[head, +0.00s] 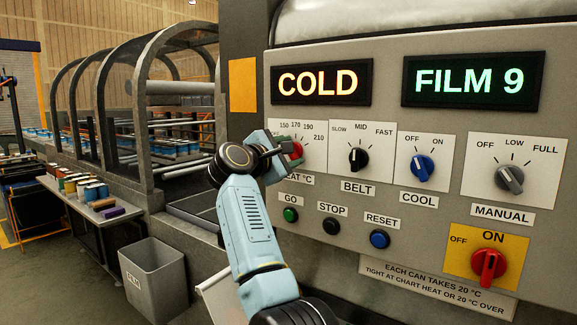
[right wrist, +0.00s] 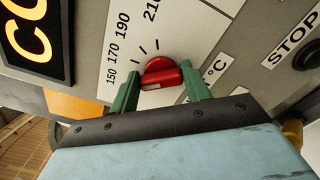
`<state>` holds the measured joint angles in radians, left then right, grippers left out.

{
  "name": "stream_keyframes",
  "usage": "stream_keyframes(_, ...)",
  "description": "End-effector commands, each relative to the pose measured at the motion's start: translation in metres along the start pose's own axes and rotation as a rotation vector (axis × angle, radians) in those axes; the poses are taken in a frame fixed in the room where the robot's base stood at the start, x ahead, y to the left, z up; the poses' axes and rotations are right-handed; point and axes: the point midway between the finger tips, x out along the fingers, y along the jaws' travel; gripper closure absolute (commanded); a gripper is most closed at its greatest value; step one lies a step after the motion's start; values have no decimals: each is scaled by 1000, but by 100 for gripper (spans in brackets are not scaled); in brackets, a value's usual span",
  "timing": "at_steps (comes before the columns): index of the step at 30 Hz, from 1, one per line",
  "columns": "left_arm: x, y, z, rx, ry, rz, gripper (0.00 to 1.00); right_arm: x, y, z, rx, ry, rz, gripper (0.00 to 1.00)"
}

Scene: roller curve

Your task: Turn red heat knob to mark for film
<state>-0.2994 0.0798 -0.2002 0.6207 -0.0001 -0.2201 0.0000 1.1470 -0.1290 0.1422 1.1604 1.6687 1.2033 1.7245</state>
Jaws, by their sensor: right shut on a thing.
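The red heat knob (head: 297,150) sits on a white scale plate marked 150, 170, 190 and 210, partly hidden behind my right gripper (head: 284,149) in the head view. In the right wrist view the red knob (right wrist: 160,72) lies between the two green fingers of my right gripper (right wrist: 160,80), which is shut on it. A pale mark shows on the knob's near side; I cannot tell which number it points to. The lit displays read COLD (head: 317,84) and FILM 9 (head: 470,81). My left gripper is not in view.
Beside the heat knob are the black belt knob (head: 357,158), blue cool knob (head: 422,168) and grey manual knob (head: 509,178). Below are the green GO button (head: 290,215), STOP (head: 331,226), RESET (head: 379,239) and a red switch (head: 488,264). A grey bin (head: 153,282) stands left.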

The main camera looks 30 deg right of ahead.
Motion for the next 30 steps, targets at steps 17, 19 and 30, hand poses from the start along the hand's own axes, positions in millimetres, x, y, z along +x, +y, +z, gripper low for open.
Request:
stream_keyframes(17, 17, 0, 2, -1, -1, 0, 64, 0, -2, -1, 111, 2, -4, 76)
stream_keyframes(19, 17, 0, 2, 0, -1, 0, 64, 0, -2, -1, 111, 2, -4, 76)
stream_keyframes(30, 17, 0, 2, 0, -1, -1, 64, 0, -1, -1, 111, 1, -2, 31)
